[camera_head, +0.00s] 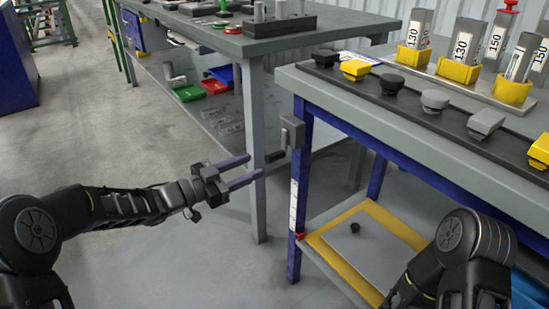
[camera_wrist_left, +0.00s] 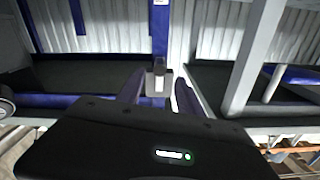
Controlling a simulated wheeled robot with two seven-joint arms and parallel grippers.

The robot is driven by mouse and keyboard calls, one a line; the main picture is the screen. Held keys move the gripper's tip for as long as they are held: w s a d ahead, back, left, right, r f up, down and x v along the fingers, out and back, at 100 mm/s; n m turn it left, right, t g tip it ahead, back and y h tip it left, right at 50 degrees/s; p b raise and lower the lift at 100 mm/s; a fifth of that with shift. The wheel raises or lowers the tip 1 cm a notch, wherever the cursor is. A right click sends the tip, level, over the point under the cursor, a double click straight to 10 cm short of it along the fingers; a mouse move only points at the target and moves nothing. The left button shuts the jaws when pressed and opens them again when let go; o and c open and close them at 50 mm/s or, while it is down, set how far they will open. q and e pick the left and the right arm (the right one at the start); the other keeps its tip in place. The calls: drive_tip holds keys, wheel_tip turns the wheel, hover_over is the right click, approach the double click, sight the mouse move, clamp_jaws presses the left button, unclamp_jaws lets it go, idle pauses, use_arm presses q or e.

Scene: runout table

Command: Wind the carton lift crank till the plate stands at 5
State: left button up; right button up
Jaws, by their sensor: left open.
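The crank has a grey box (camera_head: 292,131) on the blue front leg of the right-hand table, with a dark handle (camera_head: 275,157) sticking out to its lower left. The lift plate (camera_head: 372,250), grey with a yellow border, lies low under that table. A red pointer (camera_head: 300,236) sits beside a white scale (camera_head: 293,205) on the leg; its numbers are too small to read. My left gripper (camera_head: 256,165) is open, its purple fingers pointing at the handle. In the left wrist view, the crank (camera_wrist_left: 158,80) appears between the fingers; contact cannot be told. My right gripper is out of view.
The grey table top (camera_head: 400,115) holds several black, grey and yellow knobs and labelled blocks. A second table (camera_head: 270,45) stands behind, its leg (camera_head: 254,150) close behind my left fingers. A small dark knob (camera_head: 355,227) lies on the plate. Floor on the left is clear.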

sight(283, 153)
use_arm(q)
drive_tip(key=shift+w+d, duration=0.1)
drive_tip(key=b+x, duration=0.2)
drive_tip(key=x, duration=0.4)
drive_tip(key=shift+w+d+f, duration=0.1)
drive_tip(key=shift+d, duration=0.05)
drive_tip(key=shift+w+d, duration=0.35)
drive_tip(key=shift+d, duration=0.15)
clamp_jaws()
idle(0.9)
